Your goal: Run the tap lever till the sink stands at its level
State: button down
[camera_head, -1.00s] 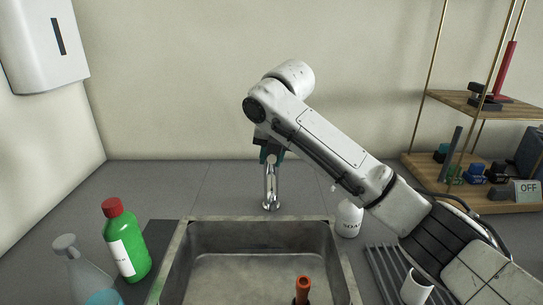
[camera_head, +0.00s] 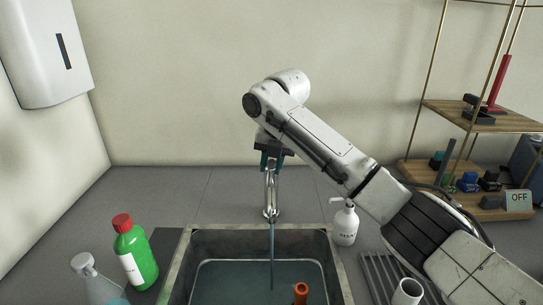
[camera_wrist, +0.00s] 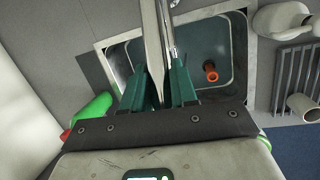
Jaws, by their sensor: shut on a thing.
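The metal tap (camera_head: 271,195) stands behind the sink, and a thin stream of water falls from its spout into the basin. The sink (camera_head: 176,268) holds bluish water, with its surface below the rim. An orange-red upright pipe (camera_head: 301,292) stands in the basin; its open top also shows in the wrist view (camera_wrist: 210,73). My gripper (camera_head: 271,158) is at the top of the tap. In the wrist view its green fingers (camera_wrist: 163,88) are closed around the shiny tap lever (camera_wrist: 152,40). The grip point itself is partly hidden by the fingers.
A green bottle with a red cap (camera_head: 135,255) and a clear spray bottle (camera_head: 95,280) stand left of the sink. A soap dispenser (camera_head: 345,225), a ribbed drainer (camera_head: 374,278) and a white cup (camera_head: 407,291) are at right. A wooden shelf (camera_head: 480,118) stands farther right.

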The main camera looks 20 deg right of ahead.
jog(key=shift+w+d+r+g+p, duration=0.1)
jog(key=shift+w+r+g+p, duration=0.3)
jog(key=shift+p, duration=0.45)
jog(key=shift+w+d+r+g+p, duration=0.15)
jog(key=shift+r+g+p, duration=0.25)
jog(key=shift+r+p, duration=0.35)
jog(key=shift+w+f+y+p, duration=0.1)
jog(key=shift+y+p, duration=0.2)
jog(key=shift+p, duration=0.2)
jog(key=shift+g, duration=0.3)
jog(key=shift+f, duration=0.1)
jog(key=c, duration=1)
grip_release()
notch_tip(320, 180, up, 11)
jog(key=d+b, duration=0.1)
jog(key=b, duration=0.1)
jog(key=shift+s+d+f, duration=0.15)
jog(key=shift+s+f, duration=0.05)
jog(key=shift+s, duration=0.2)
